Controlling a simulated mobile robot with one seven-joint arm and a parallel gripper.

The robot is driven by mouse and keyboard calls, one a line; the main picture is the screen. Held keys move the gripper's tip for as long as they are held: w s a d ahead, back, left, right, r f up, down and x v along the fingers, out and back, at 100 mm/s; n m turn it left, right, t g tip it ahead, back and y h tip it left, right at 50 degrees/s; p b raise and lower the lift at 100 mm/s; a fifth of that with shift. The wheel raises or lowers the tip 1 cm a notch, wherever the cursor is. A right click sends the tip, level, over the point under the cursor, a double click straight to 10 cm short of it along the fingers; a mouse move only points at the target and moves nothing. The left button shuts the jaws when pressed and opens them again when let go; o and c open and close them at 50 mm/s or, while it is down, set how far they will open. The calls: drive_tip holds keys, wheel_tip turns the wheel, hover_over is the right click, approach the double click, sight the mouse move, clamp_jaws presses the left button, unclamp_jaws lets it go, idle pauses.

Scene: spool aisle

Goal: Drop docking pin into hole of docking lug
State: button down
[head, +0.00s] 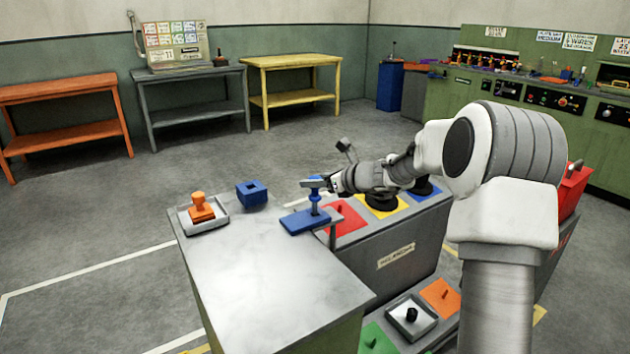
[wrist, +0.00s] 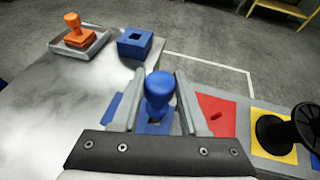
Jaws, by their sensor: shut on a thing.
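A blue docking pin (head: 315,208) with a round knob is upright at the far right corner of the grey table. My gripper (head: 322,186) is shut on it near the top. In the wrist view the pin's blue knob (wrist: 160,88) sits between the two fingers of my gripper (wrist: 164,76).
On the table (head: 240,270), an orange stamp-shaped piece (head: 200,208) stands in a grey tray (head: 221,214), beside a blue block with a square hole (head: 252,194). Right of the table, a grey stand (head: 395,254) carries red, yellow and blue pads. The table's front is clear.

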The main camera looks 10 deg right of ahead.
sight(318, 196)
drive_tip(key=shift+f+b, duration=1.9)
drive_tip(key=shift+f, duration=0.45)
drive_tip(key=shift+c, duration=1.8)
unclamp_jaws()
drive_tip(key=p+v, duration=0.4)
drive_tip(key=v, duration=1.3)
drive_tip(key=shift+r+p, duration=0.2)
drive_tip(key=shift+p, duration=0.1)
drive_tip(key=shift+s, duration=0.1)
